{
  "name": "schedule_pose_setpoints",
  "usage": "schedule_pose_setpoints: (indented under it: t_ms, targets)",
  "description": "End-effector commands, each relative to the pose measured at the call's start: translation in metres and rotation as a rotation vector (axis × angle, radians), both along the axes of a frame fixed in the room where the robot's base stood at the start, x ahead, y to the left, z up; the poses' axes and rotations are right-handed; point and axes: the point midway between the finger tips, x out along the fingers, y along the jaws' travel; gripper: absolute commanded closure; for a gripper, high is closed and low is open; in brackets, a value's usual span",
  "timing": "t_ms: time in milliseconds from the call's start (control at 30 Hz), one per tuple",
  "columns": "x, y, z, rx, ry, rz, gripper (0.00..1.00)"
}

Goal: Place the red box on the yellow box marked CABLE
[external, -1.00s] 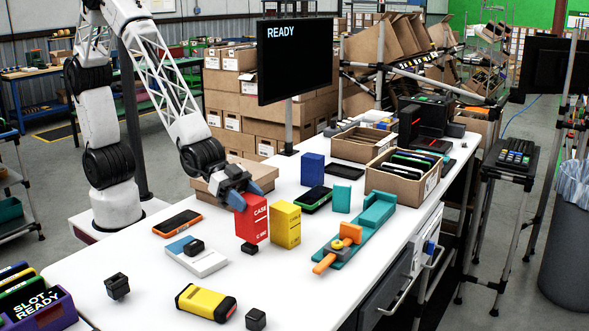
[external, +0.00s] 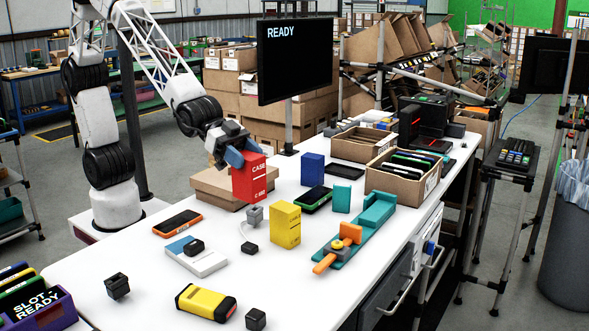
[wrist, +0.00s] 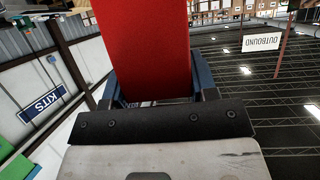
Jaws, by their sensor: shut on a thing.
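The red box (external: 249,178), marked CASE, is held in the air above the white table. My gripper (external: 236,155) is shut on its upper part, with blue fingers on either side. In the wrist view the red box (wrist: 141,50) fills the space between the blue fingers (wrist: 155,85). The yellow box (external: 285,225) stands upright on the table, just right of and below the red box. Its small lettering is too small to read for certain in the external view. The red box is apart from the yellow box.
A grey plug (external: 254,215) with a cable and a small black cube (external: 249,248) lie left of the yellow box. A blue box (external: 312,169) and a green-edged phone (external: 314,199) are behind it. A teal-and-orange fixture (external: 354,229) lies to the right. A flat cardboard carton (external: 213,187) is behind left.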

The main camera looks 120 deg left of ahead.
Motion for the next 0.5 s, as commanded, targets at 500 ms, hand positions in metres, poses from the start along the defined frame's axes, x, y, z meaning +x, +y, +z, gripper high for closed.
schedule_pose_setpoints:
  t_ms: [500]
  targets:
    - [-0.031, 0.025, 0.055, -0.001, -0.002, 0.024, 0.88]
